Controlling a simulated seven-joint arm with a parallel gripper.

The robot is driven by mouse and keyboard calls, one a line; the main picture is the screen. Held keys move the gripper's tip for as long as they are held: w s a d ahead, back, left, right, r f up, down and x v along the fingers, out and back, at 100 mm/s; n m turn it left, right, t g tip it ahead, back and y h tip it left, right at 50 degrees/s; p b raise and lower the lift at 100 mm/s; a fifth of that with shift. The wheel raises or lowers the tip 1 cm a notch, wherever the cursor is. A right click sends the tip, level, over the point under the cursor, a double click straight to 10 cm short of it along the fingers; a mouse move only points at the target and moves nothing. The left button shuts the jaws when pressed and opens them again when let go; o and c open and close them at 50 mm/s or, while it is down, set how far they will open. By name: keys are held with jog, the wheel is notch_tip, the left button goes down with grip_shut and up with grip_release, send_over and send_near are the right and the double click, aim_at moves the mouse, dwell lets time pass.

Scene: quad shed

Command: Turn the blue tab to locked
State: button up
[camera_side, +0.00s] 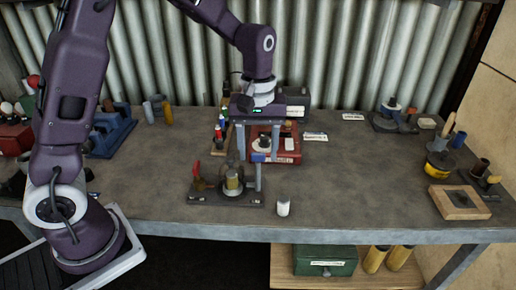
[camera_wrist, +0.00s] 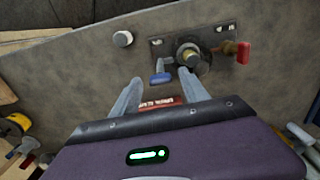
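The blue tab (camera_wrist: 160,78) sticks out from the left part of a dark fixture plate (camera_wrist: 215,30) in the wrist view. A round brass-topped post (camera_wrist: 188,56) stands in the middle of the plate, and a red tab (camera_wrist: 243,52) is at the other end. The fixture plate (camera_side: 205,198) also shows in the side view, near the bench's front edge, with the red tab (camera_side: 197,174) on its left; I cannot make out the blue tab there. My gripper (camera_side: 258,150) points down above and behind the fixture. It also shows in the wrist view (camera_wrist: 160,76), fingers apart and empty, with the blue tab between the tips in the picture; contact cannot be told.
A white cylinder (camera_side: 283,207) stands just right of the fixture. A red box (camera_side: 284,150) with a label sits behind it. Bottles and tools (camera_side: 219,137) stand left of the red box. A wooden block (camera_side: 458,202) lies far right. The bench between is clear.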

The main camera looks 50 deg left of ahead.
notch_tip(320, 180, up, 6)
jog(key=shift+r, duration=0.5)
jog(key=shift+s+r, duration=0.15)
jog(key=shift+r, duration=0.05)
jog(key=s+r+m+t, duration=0.2)
jog(key=s+m, duration=0.2)
jog(key=s, duration=0.7)
jog(key=s+r+m+t, duration=0.2)
jog(key=s+m, duration=0.3)
jog(key=s, duration=0.6)
jog(key=shift+a+r+t, duration=0.15)
jog(key=shift+r+t, duration=0.1)
jog(key=shift+t, duration=0.55)
